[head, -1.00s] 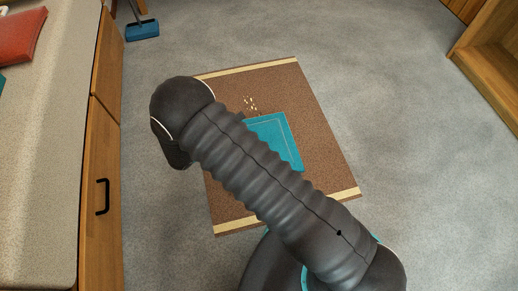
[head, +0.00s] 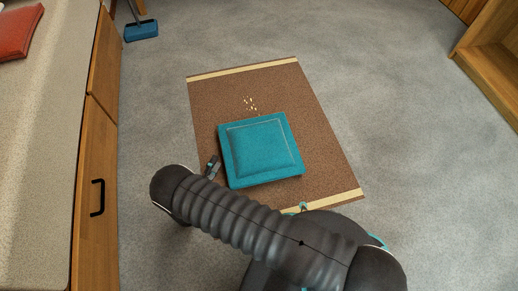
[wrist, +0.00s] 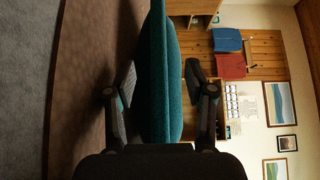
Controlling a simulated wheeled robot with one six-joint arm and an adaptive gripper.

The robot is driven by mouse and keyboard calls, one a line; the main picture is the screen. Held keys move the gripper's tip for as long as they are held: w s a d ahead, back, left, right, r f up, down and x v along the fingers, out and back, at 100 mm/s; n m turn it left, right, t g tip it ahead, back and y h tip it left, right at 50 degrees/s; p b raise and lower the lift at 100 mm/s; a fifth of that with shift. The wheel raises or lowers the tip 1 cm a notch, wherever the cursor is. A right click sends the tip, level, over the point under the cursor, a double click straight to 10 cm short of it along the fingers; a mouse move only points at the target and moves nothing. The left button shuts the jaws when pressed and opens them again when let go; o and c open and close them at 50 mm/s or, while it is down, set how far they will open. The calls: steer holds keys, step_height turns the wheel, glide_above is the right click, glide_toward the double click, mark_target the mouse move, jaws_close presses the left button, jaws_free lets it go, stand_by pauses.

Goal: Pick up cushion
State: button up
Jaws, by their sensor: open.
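The teal square cushion (head: 262,150) lies flat on the brown rug in the head view. My gripper (head: 213,167) is low at the cushion's left edge; my arm hides part of it. In the wrist view my open gripper (wrist: 160,85) has one finger on each side of the cushion (wrist: 161,95), which is seen edge-on between them. The left finger, on the rug side, looks close to the cushion. The right finger stands apart from its upper face. I cannot tell whether either finger touches it.
The brown rug (head: 215,100) has cream end bands and pale crumbs (head: 250,103) beyond the cushion. A wooden cabinet with a pale counter (head: 50,150) stands at the left, with a red cushion (head: 18,30) on top. Grey carpet at right is clear.

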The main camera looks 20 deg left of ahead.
mark_target(224, 149)
steer(key=shift+w+d+f, duration=0.1)
steer(key=shift+w+d, duration=0.05)
steer(key=shift+w, duration=1.1)
steer(key=shift+w+d+r, duration=0.1)
steer(key=shift+w+d, duration=0.05)
steer(key=shift+w, duration=1.1)
steer(key=shift+w+d+f, duration=0.1)
steer(key=shift+w+d, duration=0.05)
steer(key=shift+w, duration=1.1)
jaws_close()
